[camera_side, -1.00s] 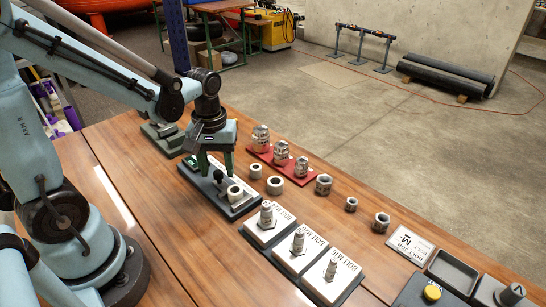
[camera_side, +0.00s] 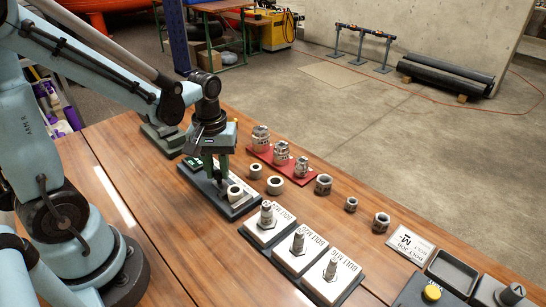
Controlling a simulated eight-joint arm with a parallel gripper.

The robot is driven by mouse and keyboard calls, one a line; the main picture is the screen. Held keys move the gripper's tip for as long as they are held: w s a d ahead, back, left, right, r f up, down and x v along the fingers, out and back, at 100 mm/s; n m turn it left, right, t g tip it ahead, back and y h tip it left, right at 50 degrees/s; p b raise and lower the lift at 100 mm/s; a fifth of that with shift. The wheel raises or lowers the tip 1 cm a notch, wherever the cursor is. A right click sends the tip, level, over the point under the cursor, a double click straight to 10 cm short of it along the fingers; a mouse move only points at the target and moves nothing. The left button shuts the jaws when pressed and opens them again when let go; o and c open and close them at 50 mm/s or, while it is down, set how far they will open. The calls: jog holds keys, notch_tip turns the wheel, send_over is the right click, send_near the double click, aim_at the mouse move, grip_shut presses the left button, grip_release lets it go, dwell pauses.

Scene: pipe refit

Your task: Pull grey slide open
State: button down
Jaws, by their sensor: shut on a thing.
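The slide unit is a long dark base (camera_side: 234,214) on the wooden table with a pale grey slide (camera_side: 240,204) along its top. A pale ring (camera_side: 235,192) sits at its near end. My gripper (camera_side: 219,178) points down over the middle of the unit. Its green fingers are shut on the slide's dark knob, which they mostly hide. How far the slide is open cannot be told from this view.
A red tray (camera_side: 262,154) with several metal fittings stands behind the unit. Loose rings and nuts (camera_side: 275,185) lie to its right. Several white bolt plates (camera_side: 269,228) stand in front right. A green-grey block (camera_side: 168,143) is at the back left.

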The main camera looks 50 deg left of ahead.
jog(key=shift+a, duration=1.6)
jog(key=c, duration=0.9)
grip_release()
jog(key=shift+c, duration=0.2)
notch_tip(320, 180, up, 12)
jog(key=shift+d, duration=0.1)
jog(key=d+f+m+t, duration=0.2)
jog(key=d+m+t, duration=0.5)
jog(key=d+m, duration=0.1)
jog(key=shift+s+f+m, duration=0.25)
jog(key=shift+f+m, duration=0.05)
jog(key=shift+m, duration=0.2)
